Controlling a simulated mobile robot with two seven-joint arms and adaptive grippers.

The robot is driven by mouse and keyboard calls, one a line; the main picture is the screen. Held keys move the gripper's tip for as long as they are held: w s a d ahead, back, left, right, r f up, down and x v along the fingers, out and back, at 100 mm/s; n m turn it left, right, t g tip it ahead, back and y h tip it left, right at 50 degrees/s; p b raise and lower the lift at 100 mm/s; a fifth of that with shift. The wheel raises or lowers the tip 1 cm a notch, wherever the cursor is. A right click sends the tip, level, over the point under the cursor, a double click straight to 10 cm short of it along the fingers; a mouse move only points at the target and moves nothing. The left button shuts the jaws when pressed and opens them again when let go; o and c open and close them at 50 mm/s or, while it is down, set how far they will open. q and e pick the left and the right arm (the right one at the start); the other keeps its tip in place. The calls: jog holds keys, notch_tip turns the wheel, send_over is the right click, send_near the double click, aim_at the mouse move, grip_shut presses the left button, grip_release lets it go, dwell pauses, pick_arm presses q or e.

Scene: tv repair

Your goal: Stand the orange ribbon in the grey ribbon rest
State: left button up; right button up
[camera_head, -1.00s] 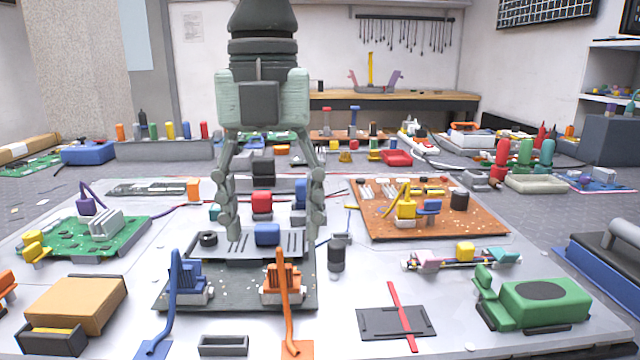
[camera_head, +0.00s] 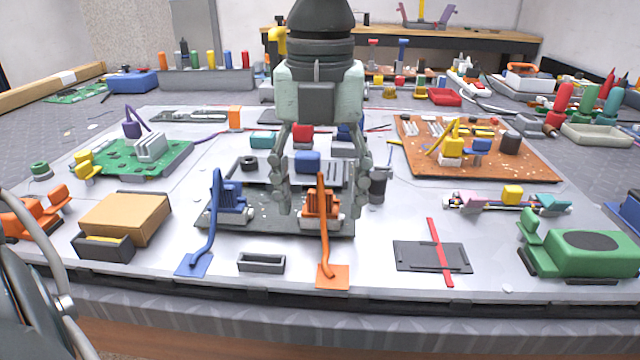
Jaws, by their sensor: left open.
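The orange ribbon (camera_head: 323,245) rises from an orange square on the near table edge and leans against the orange connector (camera_head: 320,203) on the dark board (camera_head: 275,222). The small grey open-topped holder (camera_head: 261,264), which looks like the ribbon rest, lies empty to its left. My left gripper (camera_head: 324,200) hangs open, pointing down, with its fingers to either side of the orange connector in the picture. Nothing is between its fingertips that I can tell as held. How far it is from the connector is unclear. My right gripper is not in view.
A blue ribbon (camera_head: 213,225) stands left of the holder. A dark plate with a red strip (camera_head: 438,250) lies to the right, beside a green device (camera_head: 575,250). A tan box (camera_head: 125,218) stands at left. Bare table shows around the holder.

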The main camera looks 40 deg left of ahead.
aim_at(320, 191)
pick_arm(q)
jog(key=c, duration=1.2)
jog(key=shift+r+p, duration=1.15)
jog(key=shift+r, duration=1.1)
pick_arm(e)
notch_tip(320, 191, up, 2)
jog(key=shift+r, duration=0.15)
pick_arm(q)
jog(key=shift+r, duration=0.1)
jog(key=shift+r+p, duration=0.3)
jog(key=shift+r, duration=0.4)
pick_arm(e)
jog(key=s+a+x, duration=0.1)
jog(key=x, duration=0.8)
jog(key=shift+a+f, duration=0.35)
